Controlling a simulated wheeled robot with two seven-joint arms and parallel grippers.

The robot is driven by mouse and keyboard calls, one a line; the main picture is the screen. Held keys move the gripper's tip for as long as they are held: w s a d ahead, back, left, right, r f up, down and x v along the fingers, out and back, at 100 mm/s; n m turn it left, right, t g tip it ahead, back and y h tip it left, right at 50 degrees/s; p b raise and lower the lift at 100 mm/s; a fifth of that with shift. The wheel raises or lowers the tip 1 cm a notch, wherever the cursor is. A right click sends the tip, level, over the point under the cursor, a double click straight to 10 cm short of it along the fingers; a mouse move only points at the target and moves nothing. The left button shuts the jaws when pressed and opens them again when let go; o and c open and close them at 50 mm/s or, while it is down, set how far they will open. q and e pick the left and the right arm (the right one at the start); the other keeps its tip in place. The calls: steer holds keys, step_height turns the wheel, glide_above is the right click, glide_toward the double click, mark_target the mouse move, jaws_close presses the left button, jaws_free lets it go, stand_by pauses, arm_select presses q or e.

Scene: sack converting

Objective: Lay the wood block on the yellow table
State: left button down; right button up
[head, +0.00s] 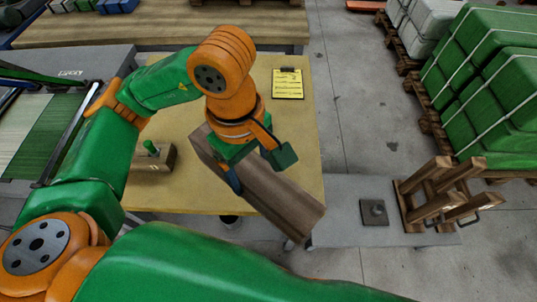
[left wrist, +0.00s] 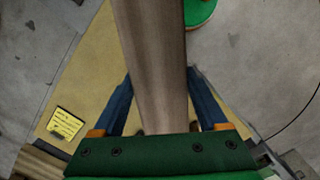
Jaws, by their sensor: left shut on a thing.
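The wood block (head: 285,203) is a long brown beam, held slanting over the front right part of the yellow table (head: 190,195). Its near end reaches past the table's front right edge. My left gripper (head: 252,163) is shut on the block near its middle, from above. In the left wrist view, the block (left wrist: 152,50) runs up the picture between the two blue fingers of the gripper (left wrist: 158,90). The gap between block and table top is hard to judge. My right gripper is not in view.
A small wooden piece with a green knob (head: 152,157) stands on the table at left. A clipboard with a yellow sheet (head: 287,84) lies at the back right. A metal plate (head: 374,212) and wooden rack (head: 440,197) stand at right.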

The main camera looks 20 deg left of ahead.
arm_select(q)
steer(key=w+f+p, duration=0.1)
steer(key=w+f, duration=0.4)
steer(key=f, duration=0.1)
steer(key=w+f+p, duration=0.1)
steer(key=w+f, duration=0.2)
steer(key=f, duration=0.1)
steer(key=shift+w+f+p, duration=0.1)
steer(key=shift+w+p, duration=0.2)
steer(key=shift+p, duration=0.05)
steer(key=shift+w+f+b, duration=0.1)
steer(key=shift+f+b, duration=0.25)
steer(key=shift+f, duration=0.05)
jaws_free()
steer(key=shift+r, duration=0.35)
step_height(320, 180, up, 12)
steer(key=a+b, duration=0.1)
steer(key=shift+f, duration=0.15)
steer(key=shift+w, duration=0.1)
